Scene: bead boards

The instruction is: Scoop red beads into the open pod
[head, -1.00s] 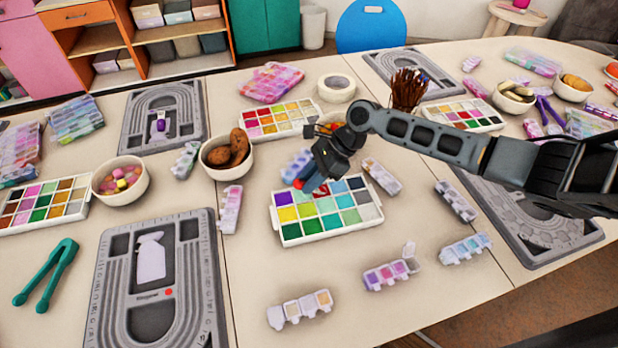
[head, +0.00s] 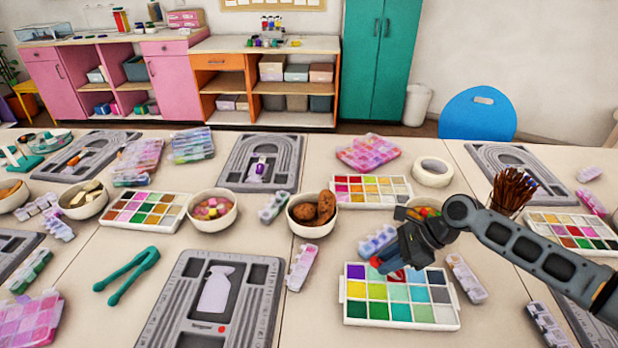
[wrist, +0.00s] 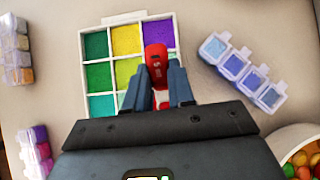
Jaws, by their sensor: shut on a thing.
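My gripper (head: 390,262) is shut on a small red scoop (wrist: 156,62), gripped between both fingers in the wrist view. The scoop is over the white bead tray (wrist: 84,100), whose square cells hold purple, yellow, green and teal beads. In the head view the tray (head: 402,325) sits below my gripper, and a red patch shows in its back row beside the fingers. I cannot tell whether that patch is beads or scoop, nor whether the scoop holds beads. No pod with a lifted lid can be made out now.
Closed pod strips flank the tray, one behind (head: 378,242) and one at right (head: 466,278).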

